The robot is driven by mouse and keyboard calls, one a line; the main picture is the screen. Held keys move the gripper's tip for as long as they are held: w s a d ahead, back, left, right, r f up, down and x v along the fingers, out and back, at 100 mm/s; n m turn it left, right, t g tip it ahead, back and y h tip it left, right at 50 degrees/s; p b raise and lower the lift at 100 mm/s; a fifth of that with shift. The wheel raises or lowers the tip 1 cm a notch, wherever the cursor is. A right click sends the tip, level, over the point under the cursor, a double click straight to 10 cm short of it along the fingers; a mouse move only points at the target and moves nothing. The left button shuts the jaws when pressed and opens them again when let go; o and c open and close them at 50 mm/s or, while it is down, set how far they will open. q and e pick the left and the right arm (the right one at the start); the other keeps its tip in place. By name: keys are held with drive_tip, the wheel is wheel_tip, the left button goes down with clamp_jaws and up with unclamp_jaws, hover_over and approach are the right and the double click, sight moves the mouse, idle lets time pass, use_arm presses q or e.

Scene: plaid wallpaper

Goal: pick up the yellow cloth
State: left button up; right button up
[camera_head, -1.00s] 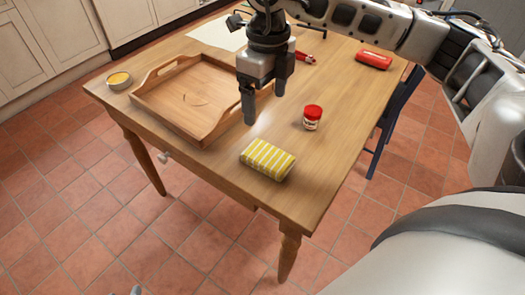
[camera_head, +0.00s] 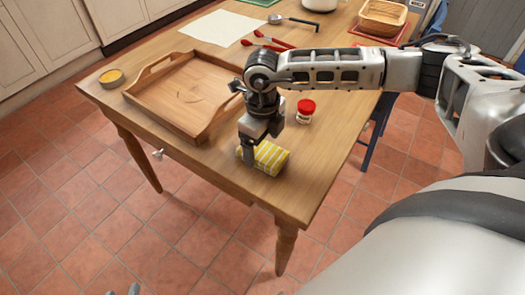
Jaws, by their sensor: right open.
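The yellow cloth (camera_head: 271,160) is a folded bundle with white stripes. It lies near the front corner of the wooden table, partly hidden by my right gripper. My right gripper (camera_head: 259,152) points down with its jaws open at the cloth's left and back part. One finger reaches down by the cloth's left end; I cannot tell whether it touches. A small grey tip at the bottom left edge looks like part of my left gripper (camera_head: 132,290); its jaws are not clear.
A jar with a red lid (camera_head: 306,110) stands just behind the cloth. A wooden tray (camera_head: 140,87) with raised handles lies to the left, and a small yellow-filled bowl (camera_head: 111,77) at the table's left corner. Red-handled tongs (camera_head: 268,41), a ladle (camera_head: 292,20) and a basket (camera_head: 383,17) lie farther back.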

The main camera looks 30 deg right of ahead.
drive_tip(key=shift+f, duration=0.75)
drive_tip(key=c, duration=1.1)
drive_tip(key=shift+o, duration=0.2)
drive_tip(key=shift+r, duration=0.15)
drive_tip(key=shift+w+r, duration=0.1)
drive_tip(key=shift+r, duration=0.15)
wheel_tip(320, 180, up, 2)
drive_tip(key=shift+r+b, duration=0.1)
drive_tip(key=shift+b, duration=0.2)
drive_tip(key=s+a+r+b, duration=0.1)
drive_tip(key=s+a+r, duration=0.7)
drive_tip(key=a+r, duration=0.2)
drive_tip(key=shift+a, duration=0.85)
